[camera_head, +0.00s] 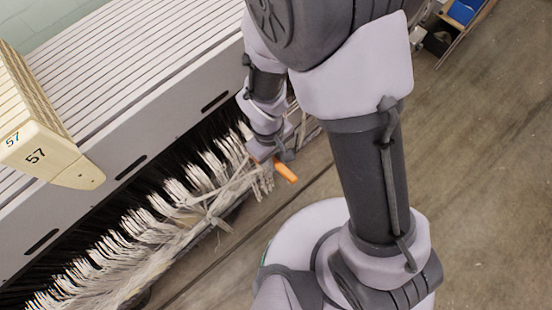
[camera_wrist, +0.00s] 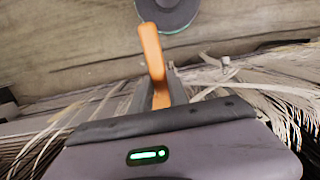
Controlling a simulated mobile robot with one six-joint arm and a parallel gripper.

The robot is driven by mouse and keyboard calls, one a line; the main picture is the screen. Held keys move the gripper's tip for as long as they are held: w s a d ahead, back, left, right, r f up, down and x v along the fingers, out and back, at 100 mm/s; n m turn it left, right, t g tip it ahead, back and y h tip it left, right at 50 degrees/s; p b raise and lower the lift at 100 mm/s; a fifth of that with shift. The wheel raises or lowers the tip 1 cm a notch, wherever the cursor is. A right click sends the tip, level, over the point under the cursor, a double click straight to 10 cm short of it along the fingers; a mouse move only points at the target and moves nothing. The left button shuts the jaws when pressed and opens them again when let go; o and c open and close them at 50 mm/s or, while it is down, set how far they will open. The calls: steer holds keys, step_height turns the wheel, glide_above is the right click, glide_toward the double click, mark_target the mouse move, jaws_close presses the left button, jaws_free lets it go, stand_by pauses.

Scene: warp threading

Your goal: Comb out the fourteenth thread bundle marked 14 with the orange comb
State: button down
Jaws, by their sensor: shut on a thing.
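The orange comb (camera_wrist: 152,52) is held in my gripper (camera_wrist: 168,85), which is shut on it; the comb sticks out past the fingertips in the wrist view. In the head view the orange comb (camera_head: 286,171) shows just beyond the end of my arm, beside the white thread bundles (camera_head: 190,190). The bundles hang in a row along the machine's edge, and their loose ends are gathered together. In the wrist view, threads (camera_wrist: 270,75) lie on both sides of my gripper. No number 14 can be read, so I cannot tell which bundle it is.
The grey slatted machine (camera_head: 130,120) runs diagonally along the left, with a cream block (camera_head: 45,130) marked 57 on it. A shelf with a blue bin (camera_head: 463,11) stands at the upper right. The concrete floor (camera_head: 490,170) at the right is clear.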

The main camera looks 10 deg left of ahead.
steer(key=shift+r, duration=0.1)
steer(key=shift+w+a, duration=0.35)
steer(key=shift+a, duration=0.05)
stand_by(0.4)
step_height(320, 180, down, 25)
steer(key=b, duration=2.1)
steer(key=shift+w+a, duration=0.3)
steer(key=shift+s+d, duration=1.25)
steer(key=shift+d, duration=0.2)
steer(key=s+d, duration=0.4)
steer(key=shift+d, duration=0.3)
